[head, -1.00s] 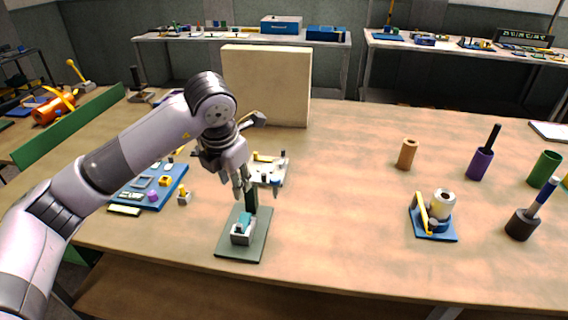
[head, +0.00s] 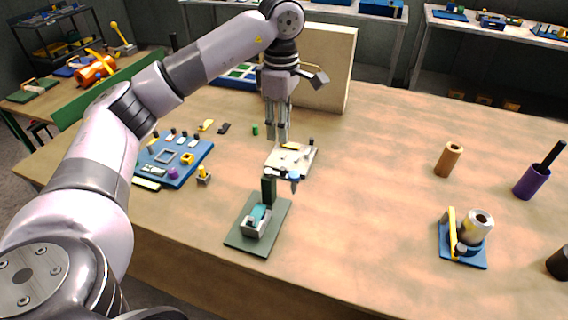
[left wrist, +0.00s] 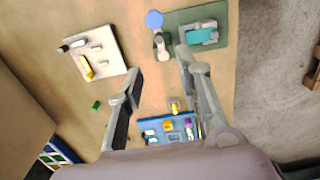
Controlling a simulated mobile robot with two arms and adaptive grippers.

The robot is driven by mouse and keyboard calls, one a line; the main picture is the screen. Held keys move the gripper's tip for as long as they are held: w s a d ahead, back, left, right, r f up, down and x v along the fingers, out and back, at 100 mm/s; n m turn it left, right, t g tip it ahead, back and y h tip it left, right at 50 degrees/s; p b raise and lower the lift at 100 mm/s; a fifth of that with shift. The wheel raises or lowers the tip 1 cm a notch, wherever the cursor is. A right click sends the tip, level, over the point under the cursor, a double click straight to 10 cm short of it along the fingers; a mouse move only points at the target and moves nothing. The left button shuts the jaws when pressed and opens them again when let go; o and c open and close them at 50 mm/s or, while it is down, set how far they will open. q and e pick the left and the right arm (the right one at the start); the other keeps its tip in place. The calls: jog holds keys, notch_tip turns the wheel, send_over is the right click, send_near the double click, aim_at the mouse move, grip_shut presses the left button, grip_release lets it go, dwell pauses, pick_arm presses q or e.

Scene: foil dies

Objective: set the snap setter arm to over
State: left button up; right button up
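The snap setter stands on a dark green plate (head: 237,237) near the front of the table. A teal piece (head: 259,213) sits in a grey holder on the plate, beside a dark upright post (head: 268,189). A blue knob (head: 294,176), seemingly on the setter's arm, shows right of the post; it also shows in the left wrist view (left wrist: 154,19), off to one side of the teal piece, beyond the plate. My right gripper is not in view.
A white board (head: 280,163) with small parts lies behind the setter, and a blue tray (head: 160,178) of parts lies left. A beige block (head: 322,68) stands at the back. A blue fixture (head: 463,258) is at right. The table between is free.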

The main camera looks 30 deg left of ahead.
aim_at(282, 168)
pick_arm(q)
notch_tip(282, 168, down, 11)
jog(key=shift+f+p, duration=0.1)
jog(key=shift+p, duration=1.05)
jog(key=shift+f, duration=0.5)
jog(key=shift+c, duration=0.6)
jog(key=shift+w, duration=0.1)
grip_shut()
